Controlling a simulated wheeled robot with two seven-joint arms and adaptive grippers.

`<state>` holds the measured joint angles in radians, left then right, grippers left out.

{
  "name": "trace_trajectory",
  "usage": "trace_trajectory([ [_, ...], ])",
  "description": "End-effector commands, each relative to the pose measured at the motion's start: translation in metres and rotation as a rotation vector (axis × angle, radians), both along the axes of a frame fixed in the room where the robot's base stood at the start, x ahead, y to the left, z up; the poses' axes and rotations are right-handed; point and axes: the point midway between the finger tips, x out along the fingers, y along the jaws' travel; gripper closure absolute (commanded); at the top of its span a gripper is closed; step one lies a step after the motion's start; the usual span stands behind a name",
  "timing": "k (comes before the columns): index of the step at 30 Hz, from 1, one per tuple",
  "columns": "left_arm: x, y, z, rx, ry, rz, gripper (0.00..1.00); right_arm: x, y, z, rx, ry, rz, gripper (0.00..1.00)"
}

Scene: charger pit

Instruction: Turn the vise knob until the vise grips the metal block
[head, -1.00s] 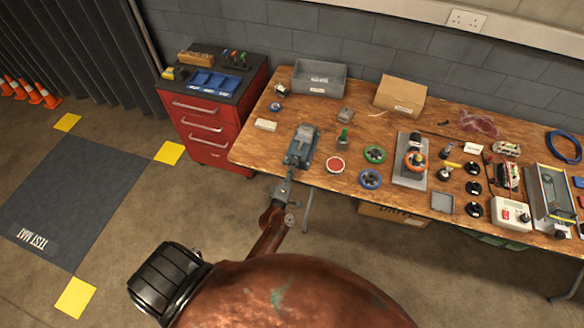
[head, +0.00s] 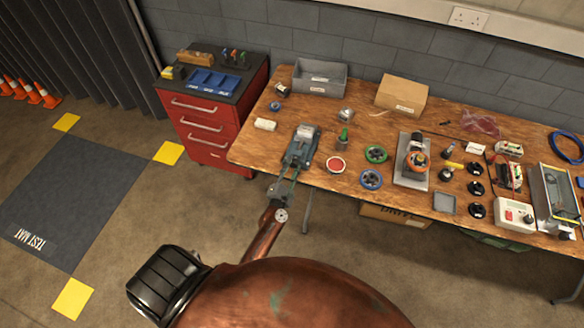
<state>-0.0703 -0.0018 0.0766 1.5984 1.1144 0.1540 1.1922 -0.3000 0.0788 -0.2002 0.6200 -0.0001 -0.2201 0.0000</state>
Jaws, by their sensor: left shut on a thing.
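The grey-blue vise (head: 301,146) stands near the front edge of the wooden workbench, left of its middle. A pale metal piece shows at its far end, likely the metal block (head: 306,132); I cannot tell whether the jaws touch it. My left gripper (head: 288,176) reaches up from below to the vise's near end at the bench edge. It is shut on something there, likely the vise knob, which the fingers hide. My right gripper is not in view.
The workbench (head: 262,153) holds a red round pad (head: 336,164), a green-handled tool (head: 343,138), green and blue rings, and a grey bin (head: 320,77). A red drawer cabinet (head: 207,125) stands left. Open floor lies in front of the bench.

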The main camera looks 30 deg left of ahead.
Motion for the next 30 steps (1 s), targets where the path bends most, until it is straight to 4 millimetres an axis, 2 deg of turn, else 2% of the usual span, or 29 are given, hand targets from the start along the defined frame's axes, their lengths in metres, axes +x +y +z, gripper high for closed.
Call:
trace_trajectory([
  [6, -0.0010, 0.0010, -0.0016, -0.181, -0.041, 0.002, 0.93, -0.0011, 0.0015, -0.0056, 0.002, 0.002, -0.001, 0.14],
  [15, -0.0010, 0.0011, -0.0014, -0.352, -0.082, 0.002, 0.93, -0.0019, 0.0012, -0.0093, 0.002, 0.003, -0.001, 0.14],
  [30, -0.0010, 0.0014, -0.0008, -0.427, -0.100, 0.002, 0.93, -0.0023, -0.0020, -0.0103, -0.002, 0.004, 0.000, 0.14],
])
